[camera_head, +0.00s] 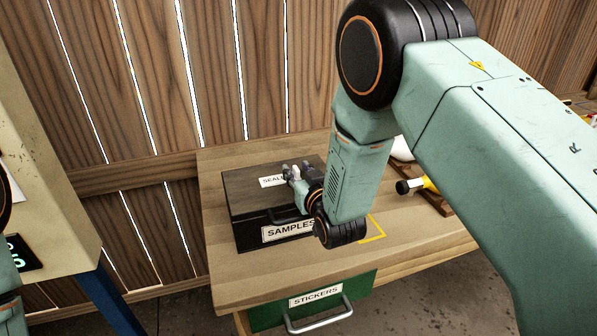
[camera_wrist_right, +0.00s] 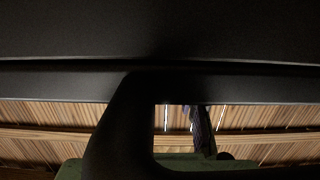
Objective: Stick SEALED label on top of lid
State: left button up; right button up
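A dark sample box (camera_head: 236,225) with a shut lid (camera_head: 243,187) stands on the wooden table, a "SAMPLES" label (camera_head: 287,231) on its front. The white SEALED label (camera_head: 271,181), its text partly covered, shows at the lid's top, beside my right gripper (camera_head: 289,172). I cannot tell whether it lies flat on the lid or touches the fingers. My right gripper is over the lid, small and partly hidden by its wrist, so its opening is unclear. The right wrist view is mostly filled by dark surfaces. My left gripper is out of view.
The wooden table (camera_head: 225,275) has a green drawer labelled "STICKERS" (camera_head: 270,318) with a metal handle below. A yellow outline (camera_head: 373,238) marks the tabletop right of the box. A yellow-and-black tool (camera_head: 409,186) lies farther right. A plank wall (camera_head: 290,60) stands behind.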

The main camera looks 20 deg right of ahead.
jog(key=shift+s, duration=0.2)
jog(key=s+r, duration=0.2)
jog(key=s, duration=0.9)
jog(key=shift+s+d, duration=0.2)
jog(key=shift+s, duration=0.15)
jog(key=shift+f, duration=0.1)
